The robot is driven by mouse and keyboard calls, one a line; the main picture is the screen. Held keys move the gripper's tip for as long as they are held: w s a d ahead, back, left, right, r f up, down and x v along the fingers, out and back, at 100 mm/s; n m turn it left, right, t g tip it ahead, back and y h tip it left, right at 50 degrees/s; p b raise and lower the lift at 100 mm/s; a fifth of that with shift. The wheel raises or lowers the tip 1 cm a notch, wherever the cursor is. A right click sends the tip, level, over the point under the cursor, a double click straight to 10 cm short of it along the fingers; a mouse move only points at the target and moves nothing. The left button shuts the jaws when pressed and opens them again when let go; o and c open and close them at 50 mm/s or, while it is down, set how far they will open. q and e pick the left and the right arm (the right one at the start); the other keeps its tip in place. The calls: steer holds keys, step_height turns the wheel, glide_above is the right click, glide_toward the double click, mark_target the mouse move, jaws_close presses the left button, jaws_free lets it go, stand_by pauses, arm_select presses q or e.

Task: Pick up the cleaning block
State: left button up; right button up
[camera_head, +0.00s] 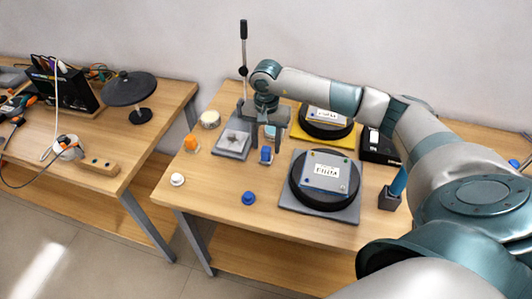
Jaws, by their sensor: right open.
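A small blue block (266,155) stands on the right table, just right of a grey square plate; I cannot tell for certain that it is the cleaning block. My right gripper (263,128) reaches in from the right and points down above and slightly behind the blue block. Its fingers are apart, and nothing shows clearly held between them. A pale, orange-toned item (270,132) shows partly behind the fingers. My left gripper is not in view.
A grey pad (290,202) with a black disc and a labelled plate lies to the right, and a yellow pad (298,132) behind it. An orange knob (191,143), a white knob (177,180) and a blue knob (248,198) stand nearby. The front left tabletop is mostly clear.

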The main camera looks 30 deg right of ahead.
mark_target(266, 148)
step_height(266, 148, down, 3)
steer(key=shift+s+a+r+p, duration=0.1)
steer(key=shift+r+p, duration=0.05)
steer(key=shift+p, duration=0.6)
steer(key=shift+f, duration=0.4)
steer(key=c, duration=1.1)
steer(key=shift+r, duration=0.15)
steer(key=shift+c, duration=0.2)
